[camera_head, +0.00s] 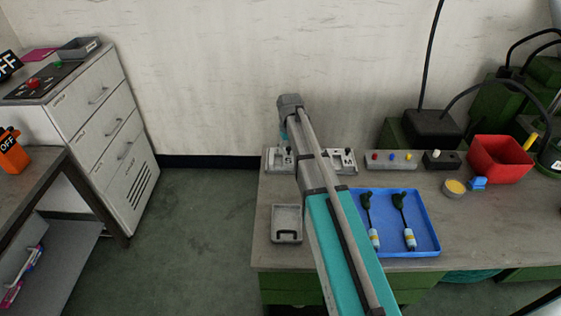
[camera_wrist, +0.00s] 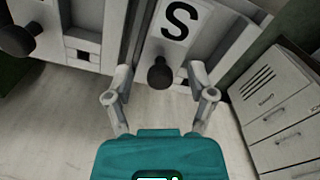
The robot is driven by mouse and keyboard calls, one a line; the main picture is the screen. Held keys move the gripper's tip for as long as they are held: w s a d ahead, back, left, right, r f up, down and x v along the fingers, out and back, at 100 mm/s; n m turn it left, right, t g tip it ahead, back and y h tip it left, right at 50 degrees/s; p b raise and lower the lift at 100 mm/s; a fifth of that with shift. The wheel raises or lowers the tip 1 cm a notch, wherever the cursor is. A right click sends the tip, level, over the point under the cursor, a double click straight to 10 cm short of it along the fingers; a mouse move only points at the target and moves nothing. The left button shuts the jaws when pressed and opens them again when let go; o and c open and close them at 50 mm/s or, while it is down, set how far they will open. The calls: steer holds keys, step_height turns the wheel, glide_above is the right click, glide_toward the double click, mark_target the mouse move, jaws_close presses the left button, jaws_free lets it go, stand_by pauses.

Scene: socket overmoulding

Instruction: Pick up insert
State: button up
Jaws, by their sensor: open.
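My gripper (camera_wrist: 160,85) shows in the wrist view, with its two grey fingers spread apart and nothing held between them. A dark round knob (camera_wrist: 161,74) on a pale panel marked "S" shows beyond the fingers; I cannot tell how far off it is. No part can be named the insert for certain. In the head view, a blue tray (camera_head: 428,247) holds two dark-ended tools (camera_head: 405,215) with pale blue and yellow handles.
Small lever fixtures (camera_head: 343,160) stand at the back of the workbench (camera_head: 263,246), partly behind my arm. A button panel (camera_head: 391,160), red bin (camera_head: 497,158) and yellow-topped cup (camera_head: 455,188) are further right. A drawer cabinet (camera_head: 100,110) stands left; the floor between is clear.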

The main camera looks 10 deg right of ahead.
stand_by(0.5)
jaws_close()
